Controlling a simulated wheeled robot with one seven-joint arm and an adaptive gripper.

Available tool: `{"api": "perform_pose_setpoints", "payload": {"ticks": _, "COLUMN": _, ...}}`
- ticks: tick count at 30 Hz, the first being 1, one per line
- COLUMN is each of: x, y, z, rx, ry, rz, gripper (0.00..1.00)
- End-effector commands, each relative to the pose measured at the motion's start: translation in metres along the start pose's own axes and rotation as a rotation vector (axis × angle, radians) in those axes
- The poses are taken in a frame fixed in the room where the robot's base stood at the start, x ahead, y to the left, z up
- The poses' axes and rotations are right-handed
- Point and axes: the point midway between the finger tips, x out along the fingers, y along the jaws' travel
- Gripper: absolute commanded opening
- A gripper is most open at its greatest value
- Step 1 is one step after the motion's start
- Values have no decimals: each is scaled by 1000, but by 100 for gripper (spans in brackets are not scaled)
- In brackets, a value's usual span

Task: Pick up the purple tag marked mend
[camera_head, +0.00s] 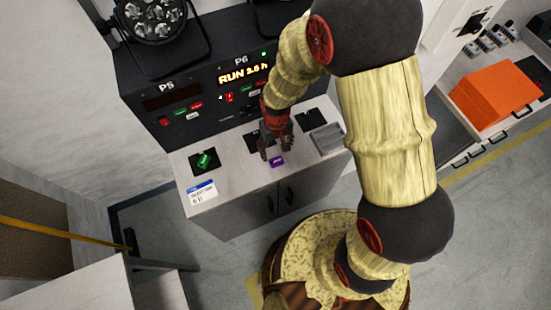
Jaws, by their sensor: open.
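A small purple tag (277,161) lies on the light top of the cabinet (232,173), near its front edge. Its marking is too small to read. My gripper (276,154) points down over the cabinet top, just behind the tag. It is open, with its fingers spread near the tag. I cannot tell whether a finger touches the tag. A green tag (204,160) lies on a black square pad to the left. Another black pad (253,139) is partly hidden behind my gripper.
A grey tray (327,139) sits right of my gripper. A black panel (190,84) marked P5 and P6 stands behind, with a lamp (152,18) above. A white and blue card (201,193) lies at the front left. An orange box (495,92) stands far right.

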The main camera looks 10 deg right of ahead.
Motion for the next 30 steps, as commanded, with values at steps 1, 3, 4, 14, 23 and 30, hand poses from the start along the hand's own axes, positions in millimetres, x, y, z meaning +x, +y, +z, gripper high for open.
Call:
{"api": "perform_pose_setpoints", "payload": {"ticks": 1, "x": 7, "y": 0, "z": 1, "rx": 0, "ry": -2, "rz": 0, "gripper": 61}}
{"api": "perform_pose_setpoints", "payload": {"ticks": 3, "x": 12, "y": 0, "z": 1, "rx": -1, "ry": -2, "rz": 0, "gripper": 61}}
{"api": "perform_pose_setpoints", "payload": {"ticks": 4, "x": 14, "y": 0, "z": 1, "rx": -1, "ry": -2, "rz": 0, "gripper": 61}}
{"api": "perform_pose_setpoints", "payload": {"ticks": 14, "x": 54, "y": -2, "z": 8, "rx": -1, "ry": -4, "rz": 0, "gripper": 61}}
{"api": "perform_pose_setpoints", "payload": {"ticks": 23, "x": 62, "y": -2, "z": 7, "rx": -1, "ry": 0, "rz": 0, "gripper": 61}}
{"api": "perform_pose_setpoints", "payload": {"ticks": 30, "x": 62, "y": -2, "z": 8, "rx": -1, "ry": -1, "rz": 0, "gripper": 48}}
